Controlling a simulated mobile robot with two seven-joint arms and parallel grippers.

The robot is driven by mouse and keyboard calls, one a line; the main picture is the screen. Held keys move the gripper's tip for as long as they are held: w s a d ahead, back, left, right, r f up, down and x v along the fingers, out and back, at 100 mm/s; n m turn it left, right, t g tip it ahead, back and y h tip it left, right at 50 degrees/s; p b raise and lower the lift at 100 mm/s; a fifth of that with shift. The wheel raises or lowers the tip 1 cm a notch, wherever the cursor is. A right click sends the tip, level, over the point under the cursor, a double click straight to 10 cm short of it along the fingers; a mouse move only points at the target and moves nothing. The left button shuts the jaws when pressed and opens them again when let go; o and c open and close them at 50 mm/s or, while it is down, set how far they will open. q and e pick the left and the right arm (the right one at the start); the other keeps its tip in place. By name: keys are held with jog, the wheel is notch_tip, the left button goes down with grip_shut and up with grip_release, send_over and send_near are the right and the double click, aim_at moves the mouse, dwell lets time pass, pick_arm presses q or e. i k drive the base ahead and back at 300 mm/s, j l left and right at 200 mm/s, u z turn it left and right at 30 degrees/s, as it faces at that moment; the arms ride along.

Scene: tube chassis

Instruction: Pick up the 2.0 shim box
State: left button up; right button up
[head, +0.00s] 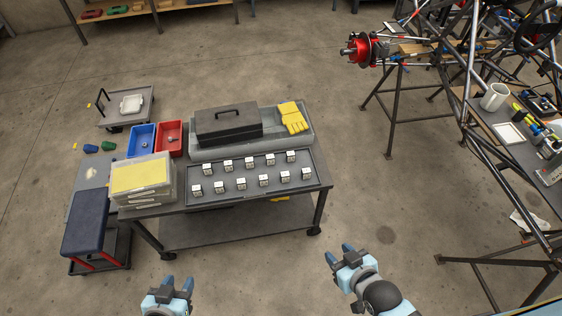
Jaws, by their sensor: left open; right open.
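Several small white-and-dark shim boxes stand in two rows on a grey tray (252,199) on the cart top. One is at the front left (197,190) and one at the back right (291,156). Their labels are too small to read, so I cannot tell which is the 2.0 shim box. My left gripper (178,284) is open and empty at the bottom of the view, in front of the cart's left part. My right gripper (339,253) is open and empty in front of the cart's right front corner. Both are apart from the boxes.
A dark toolbox (228,122) and yellow gloves (292,117) lie behind the boxes. Blue (142,139) and red (169,137) bins and stacked clear cases (143,180) fill the cart's left. A tube chassis (480,140) stands at right. The floor before the cart is clear.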

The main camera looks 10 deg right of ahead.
aim_at(198, 191)
jog(key=i+j, duration=0.15)
jog(key=j, duration=0.2)
jog(key=i+j, duration=0.2)
jog(key=j, duration=0.2)
jog(key=i+j, duration=0.15)
jog(key=j, duration=0.2)
jog(key=i+j, duration=0.2)
jog(key=j, duration=0.2)
jog(key=i+j, duration=0.15)
jog(key=j, duration=0.2)
jog(key=i+z, duration=0.05)
